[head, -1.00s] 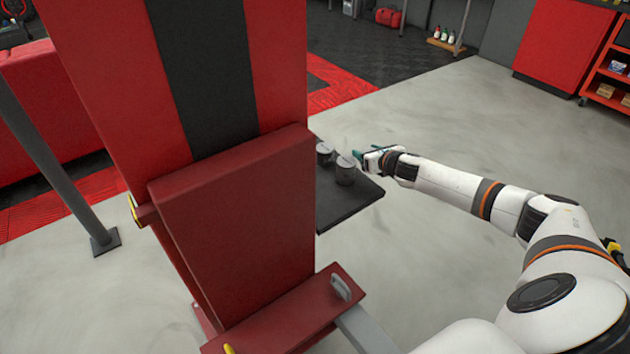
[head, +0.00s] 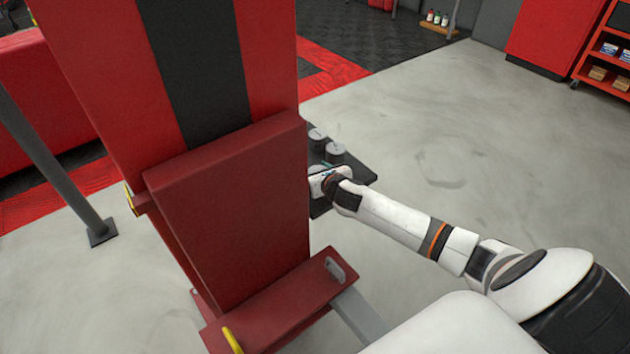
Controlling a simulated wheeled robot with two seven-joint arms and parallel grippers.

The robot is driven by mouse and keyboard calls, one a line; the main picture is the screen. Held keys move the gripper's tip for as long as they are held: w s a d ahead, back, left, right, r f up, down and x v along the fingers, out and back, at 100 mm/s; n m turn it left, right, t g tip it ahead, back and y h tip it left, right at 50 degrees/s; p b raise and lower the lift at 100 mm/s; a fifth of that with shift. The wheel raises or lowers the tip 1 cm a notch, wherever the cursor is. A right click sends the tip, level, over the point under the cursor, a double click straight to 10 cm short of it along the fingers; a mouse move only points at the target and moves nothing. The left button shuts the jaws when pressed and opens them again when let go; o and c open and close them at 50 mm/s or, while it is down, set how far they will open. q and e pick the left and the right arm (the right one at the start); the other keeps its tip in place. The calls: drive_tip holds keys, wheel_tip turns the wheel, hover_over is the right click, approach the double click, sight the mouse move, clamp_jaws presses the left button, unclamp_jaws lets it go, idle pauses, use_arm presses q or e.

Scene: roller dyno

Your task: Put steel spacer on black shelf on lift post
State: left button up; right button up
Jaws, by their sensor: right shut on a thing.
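The black shelf (head: 357,172) sticks out to the right from behind the red lift post (head: 225,215). Two grey steel cylinders (head: 335,152) stand upright on it, one behind the other. My right gripper (head: 322,167) is over the near part of the shelf, close to the post, in front of these cylinders. It is shut on a steel spacer (head: 315,169), of which only a small grey part shows at the fingertips. The post and the gripper hide the rest, so I cannot tell whether the spacer touches the shelf. My left gripper is out of view.
The tall red and black padded post blocks the left side of the shelf. A red bracket (head: 275,312) juts out low in front. A grey pole (head: 50,150) stands at left. The concrete floor (head: 480,130) at right is open.

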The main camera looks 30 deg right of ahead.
wheel_tip(320, 180, down, 3)
drive_tip(key=shift+s, duration=0.1)
drive_tip(key=shift+a+f, duration=0.15)
drive_tip(key=shift+a, duration=0.1)
drive_tip(key=o, duration=1.1)
drive_tip(key=shift+f, duration=0.1)
drive_tip(key=shift+o, duration=0.2)
drive_tip(key=v, duration=1.2)
drive_tip(key=shift+p, duration=0.45)
